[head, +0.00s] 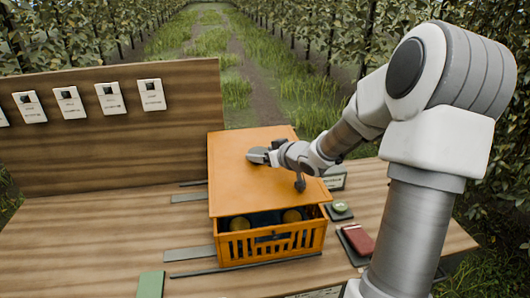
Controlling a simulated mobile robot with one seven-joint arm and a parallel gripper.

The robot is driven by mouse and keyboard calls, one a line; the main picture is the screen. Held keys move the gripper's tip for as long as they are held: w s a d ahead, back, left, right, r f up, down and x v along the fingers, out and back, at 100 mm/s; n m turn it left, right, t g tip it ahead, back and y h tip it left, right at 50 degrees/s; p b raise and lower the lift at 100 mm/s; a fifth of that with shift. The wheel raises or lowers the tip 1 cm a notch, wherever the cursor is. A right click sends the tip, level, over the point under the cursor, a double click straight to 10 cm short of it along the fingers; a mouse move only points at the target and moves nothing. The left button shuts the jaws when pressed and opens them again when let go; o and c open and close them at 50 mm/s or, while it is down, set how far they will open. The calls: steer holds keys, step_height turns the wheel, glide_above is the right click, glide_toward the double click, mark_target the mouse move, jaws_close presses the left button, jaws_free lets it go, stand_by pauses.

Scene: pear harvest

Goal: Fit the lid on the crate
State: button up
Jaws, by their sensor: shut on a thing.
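The orange crate (268,246) stands on the wooden table, with slatted sides. The flat orange lid (235,185) is over the crate. Its front edge leaves an opening at the crate's front, where yellowish round fruit (292,215) shows inside. I cannot tell whether the lid touches the rim or hangs above it. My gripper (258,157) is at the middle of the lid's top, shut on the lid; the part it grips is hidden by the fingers.
A green block (150,284) lies at the front left. A wooden board (120,130) with white cards stands behind. Table room is free at left.

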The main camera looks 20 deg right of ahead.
mark_target(274, 173)
steer(key=shift+f+b, duration=2.6)
steer(key=shift+b, duration=0.05)
steer(key=shift+p, duration=0.55)
steer(key=shift+f+b, duration=0.5)
steer(key=shift+f, duration=0.1)
steer(key=o, duration=1.4)
steer(key=shift+o, duration=0.2)
steer(key=shift+s, duration=0.1)
steer(key=shift+r, duration=0.1)
steer(key=p+v, duration=0.2)
steer(key=v, duration=0.1)
steer(key=shift+p+v, duration=3)
steer(key=shift+v, duration=0.95)
